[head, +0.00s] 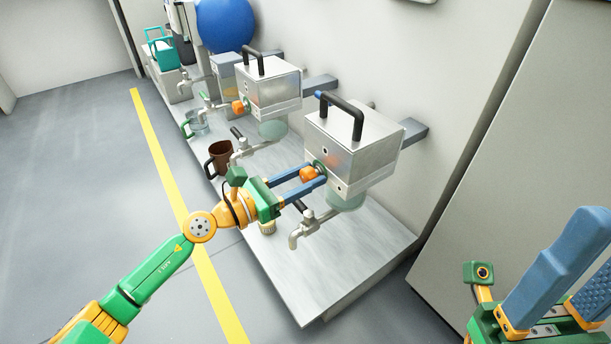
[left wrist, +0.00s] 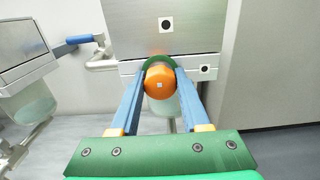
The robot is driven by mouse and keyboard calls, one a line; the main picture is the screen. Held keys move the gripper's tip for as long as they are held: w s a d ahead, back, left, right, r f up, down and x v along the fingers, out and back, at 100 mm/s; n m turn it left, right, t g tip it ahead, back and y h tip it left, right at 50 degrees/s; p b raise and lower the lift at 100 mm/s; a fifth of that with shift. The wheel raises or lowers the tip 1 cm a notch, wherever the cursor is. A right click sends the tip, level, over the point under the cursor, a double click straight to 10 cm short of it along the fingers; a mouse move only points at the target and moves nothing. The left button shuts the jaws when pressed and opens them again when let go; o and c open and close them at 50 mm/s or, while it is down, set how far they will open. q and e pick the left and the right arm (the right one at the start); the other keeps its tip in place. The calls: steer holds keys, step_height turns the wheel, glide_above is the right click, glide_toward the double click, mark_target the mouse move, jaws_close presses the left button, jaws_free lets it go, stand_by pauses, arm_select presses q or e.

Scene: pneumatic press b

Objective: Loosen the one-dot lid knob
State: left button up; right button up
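The near metal box (head: 356,138) has a black handle on its lid and an orange knob (head: 308,174) on its front. One black dot on a white square shows on the lid front above the knob in the left wrist view, and another sits lower right. My left gripper (head: 316,173) reaches in from the left, its blue fingers on both sides of the orange knob. In the left wrist view the knob (left wrist: 160,83) sits between the fingertips, which appear to touch it. My right gripper (head: 585,275) is open and empty at the lower right.
A second similar box (head: 268,88) with an orange knob stands farther back. Taps (head: 302,232), a brown mug (head: 219,158) and a glass cup (head: 197,122) are along the metal bench (head: 345,262). A grey cabinet stands at right. The bench's front right is clear.

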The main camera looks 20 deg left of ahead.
arm_select(q)
jaws_close()
